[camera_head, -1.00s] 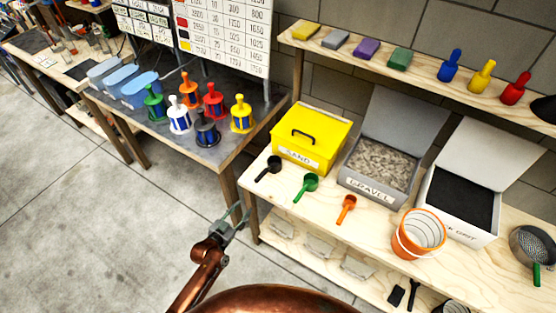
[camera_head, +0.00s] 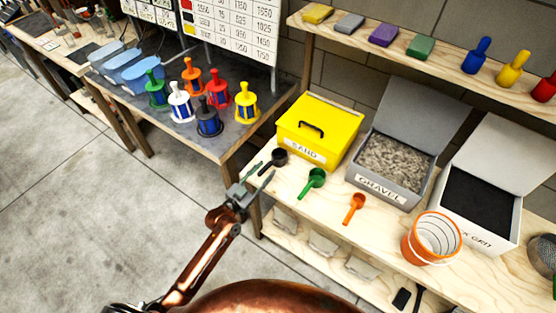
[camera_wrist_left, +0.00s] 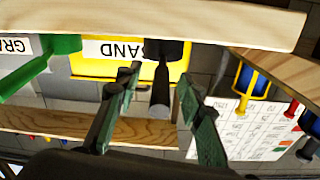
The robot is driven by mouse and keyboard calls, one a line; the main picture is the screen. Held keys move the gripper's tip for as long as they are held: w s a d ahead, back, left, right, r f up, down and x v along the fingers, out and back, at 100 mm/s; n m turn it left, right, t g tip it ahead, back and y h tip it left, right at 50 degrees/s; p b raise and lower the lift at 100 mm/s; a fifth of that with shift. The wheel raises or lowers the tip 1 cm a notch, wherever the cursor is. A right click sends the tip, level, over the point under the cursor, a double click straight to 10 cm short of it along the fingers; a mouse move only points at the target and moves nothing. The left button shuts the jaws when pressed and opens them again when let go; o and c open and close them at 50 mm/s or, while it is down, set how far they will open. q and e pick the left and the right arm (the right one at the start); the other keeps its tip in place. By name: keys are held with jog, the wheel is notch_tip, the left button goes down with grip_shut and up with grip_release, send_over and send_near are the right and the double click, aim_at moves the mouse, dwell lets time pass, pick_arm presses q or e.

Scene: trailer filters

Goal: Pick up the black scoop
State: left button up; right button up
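The black scoop (camera_head: 274,159) lies on the light wooden bench in front of the yellow sand box (camera_head: 318,131), its handle pointing toward the bench's left front edge. The scoop's bowl is partly hidden there by the bench edge. My right gripper is not in view.
A green scoop (camera_head: 313,182) and an orange scoop (camera_head: 354,208) lie to the right on the bench. A gravel box (camera_head: 389,172) and an orange bucket (camera_head: 431,238) stand beyond them. The grey table (camera_head: 223,143) with several colored filters is at the left.

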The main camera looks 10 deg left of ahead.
aim_at(275, 158)
pick_arm(q)
jog(key=x, duration=0.4)
jog(key=shift+w, duration=0.1)
jog(key=shift+a, duration=0.1)
jog(key=shift+c, duration=0.2)
grip_shut()
